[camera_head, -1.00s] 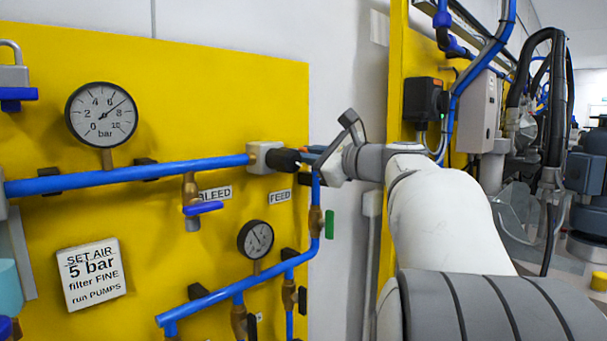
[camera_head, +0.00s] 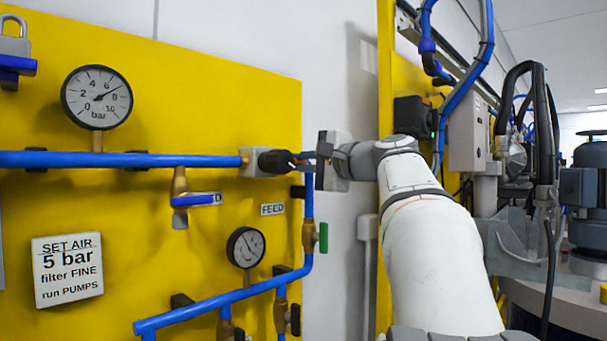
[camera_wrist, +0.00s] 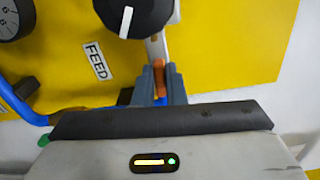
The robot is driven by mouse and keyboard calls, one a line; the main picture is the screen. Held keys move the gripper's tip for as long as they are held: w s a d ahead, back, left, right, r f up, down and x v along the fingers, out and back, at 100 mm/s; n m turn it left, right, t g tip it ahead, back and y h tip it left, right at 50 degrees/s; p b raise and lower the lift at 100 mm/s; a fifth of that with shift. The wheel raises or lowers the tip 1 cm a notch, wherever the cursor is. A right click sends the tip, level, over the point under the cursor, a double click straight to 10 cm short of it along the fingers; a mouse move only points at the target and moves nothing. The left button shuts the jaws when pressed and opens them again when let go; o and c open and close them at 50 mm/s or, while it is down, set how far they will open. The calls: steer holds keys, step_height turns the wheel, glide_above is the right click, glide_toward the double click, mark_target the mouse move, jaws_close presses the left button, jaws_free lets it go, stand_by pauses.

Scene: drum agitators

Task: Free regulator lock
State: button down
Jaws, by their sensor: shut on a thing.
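The regulator has a pale square body (camera_head: 250,168) on the blue pipe and a black knob (camera_head: 274,161) facing right. In the wrist view the knob (camera_wrist: 140,12) is cut by the top edge and shows a white mark. My gripper (camera_head: 308,160) is just right of the knob. In the wrist view its blue-grey fingers (camera_wrist: 161,88) are shut on a small orange tab (camera_wrist: 160,76) below the knob. The tab appears to be the lock; how it joins the regulator is partly hidden by the fingers.
The yellow panel (camera_head: 150,60) carries a large gauge (camera_head: 97,97), a small gauge (camera_head: 245,247), blue pipes, valves and a FEED label (camera_head: 272,209). A padlock (camera_head: 14,42) hangs at the upper left. A dark box (camera_head: 412,117) and blue hoses are behind my arm.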

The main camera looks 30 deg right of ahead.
steer(key=shift+n+b, duration=0.4)
steer(key=shift+n, duration=0.3)
steer(key=c, duration=1.5)
jaws_free()
steer(key=b+v, duration=0.1)
steer(key=v, duration=0.7)
steer(key=shift+w+a, duration=0.1)
